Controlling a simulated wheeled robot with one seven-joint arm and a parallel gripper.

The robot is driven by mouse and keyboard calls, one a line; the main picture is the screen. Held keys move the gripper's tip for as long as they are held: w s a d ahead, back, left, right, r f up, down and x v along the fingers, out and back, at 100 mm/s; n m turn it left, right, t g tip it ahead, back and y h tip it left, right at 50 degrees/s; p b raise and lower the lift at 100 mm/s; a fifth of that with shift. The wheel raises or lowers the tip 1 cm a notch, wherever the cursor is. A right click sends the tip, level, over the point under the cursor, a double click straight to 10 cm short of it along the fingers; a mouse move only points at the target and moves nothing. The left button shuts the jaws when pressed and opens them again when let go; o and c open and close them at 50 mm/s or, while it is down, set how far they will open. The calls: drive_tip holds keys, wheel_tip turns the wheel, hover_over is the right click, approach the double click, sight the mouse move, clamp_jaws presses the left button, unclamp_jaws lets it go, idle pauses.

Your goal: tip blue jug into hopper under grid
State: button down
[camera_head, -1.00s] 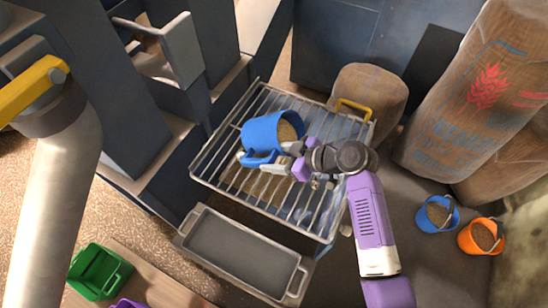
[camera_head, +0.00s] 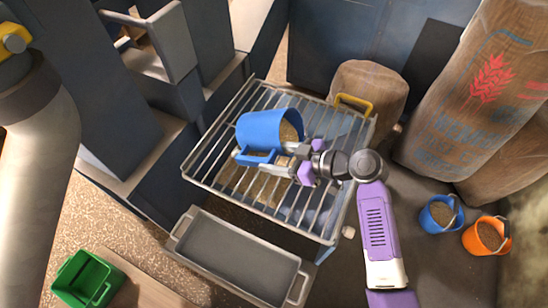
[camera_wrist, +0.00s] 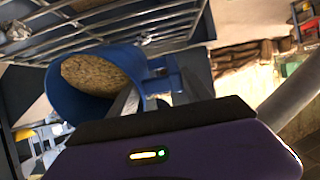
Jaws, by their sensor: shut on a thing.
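The blue jug (camera_head: 264,131) is tilted on its side over the metal grid (camera_head: 203,160), its mouth facing right, with grain inside. My gripper (camera_head: 283,157) is shut on the jug's handle side. In the wrist view the jug (camera_wrist: 72,102) shows grain (camera_wrist: 100,75) in its mouth and my gripper's fingers (camera_wrist: 140,104) at its side. The hopper lies under the grid bars, with some grain visible below them. Whether the jug touches the bars I cannot tell.
A grey tray (camera_head: 238,262) sits in front of the grid. A green bin (camera_head: 88,280) is at lower left. A small blue bucket (camera_head: 440,214) and an orange bucket (camera_head: 486,236) with grain stand at right. Large sacks (camera_head: 475,100) lean behind them. A yellow handle (camera_head: 354,103) is at the grid's far edge.

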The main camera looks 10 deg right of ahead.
drive_tip(key=shift+s+d+f+t+y+b, duration=0.15)
drive_tip(key=shift+d+f+t+y+b, duration=0.3)
drive_tip(key=shift+b, duration=1.55)
drive_tip(key=shift+s+f+t+y+b, duration=0.15)
drive_tip(key=shift+f+y+b, duration=0.45)
drive_tip(key=shift+b, duration=1.35)
drive_tip(key=shift+s+d+f+t+y+b, duration=0.25)
drive_tip(key=shift+f+b, duration=0.5)
drive_tip(key=shift+b, duration=1.25)
drive_tip(key=shift+s+d+t+y+b, duration=0.2)
drive_tip(key=shift+d+t+y+b, duration=0.3)
drive_tip(key=shift+b, duration=1.85)
drive_tip(key=shift+s+r+y+b, duration=0.1)
drive_tip(key=shift+r+y+b, duration=0.15)
drive_tip(key=shift+y+b, duration=0.25)
